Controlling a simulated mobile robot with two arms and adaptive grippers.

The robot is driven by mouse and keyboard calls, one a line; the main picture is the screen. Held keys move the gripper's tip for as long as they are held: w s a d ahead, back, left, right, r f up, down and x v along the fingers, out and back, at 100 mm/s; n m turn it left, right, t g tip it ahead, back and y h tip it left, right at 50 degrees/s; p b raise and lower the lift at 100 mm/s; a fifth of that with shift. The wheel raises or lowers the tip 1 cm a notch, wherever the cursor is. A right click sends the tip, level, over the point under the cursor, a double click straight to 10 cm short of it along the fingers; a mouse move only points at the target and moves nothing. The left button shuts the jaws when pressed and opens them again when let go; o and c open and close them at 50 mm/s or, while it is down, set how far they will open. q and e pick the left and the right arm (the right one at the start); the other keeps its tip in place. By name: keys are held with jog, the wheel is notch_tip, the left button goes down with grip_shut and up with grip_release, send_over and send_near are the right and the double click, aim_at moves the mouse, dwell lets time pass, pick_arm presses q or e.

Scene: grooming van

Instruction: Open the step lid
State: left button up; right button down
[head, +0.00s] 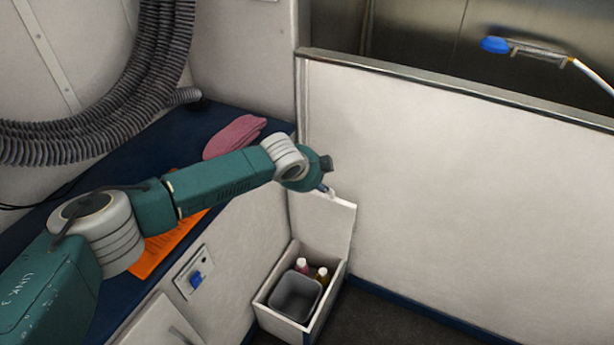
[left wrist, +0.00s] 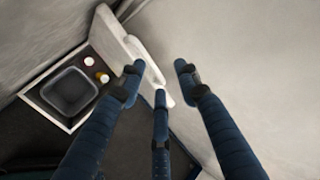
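The step lid (head: 333,221) is a white panel standing raised at the back of the step box (head: 327,312). The box is open at the top. My left gripper (head: 327,189) is at the lid's top edge, mostly hidden behind its own wrist in the head view. In the left wrist view the lid (left wrist: 112,32) has a pale handle bar (left wrist: 148,60). My left gripper's dark blue fingers (left wrist: 165,85) are spread apart, with two fingertips close to the handle's end. Whether they touch it is unclear. My right gripper is not in view.
A grey bin (head: 295,297) and two small bottles (head: 312,273) are inside the box. A pink cloth (head: 235,137) and an orange sheet (head: 165,246) lie on the dark blue bench (head: 200,125). A white tub wall (head: 460,190) stands right of the lid.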

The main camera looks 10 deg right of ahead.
pick_arm(q)
jog(key=a+v, duration=0.1)
jog(key=v, duration=0.7)
jog(key=shift+f, duration=0.3)
jog(key=shift+w, duration=0.1)
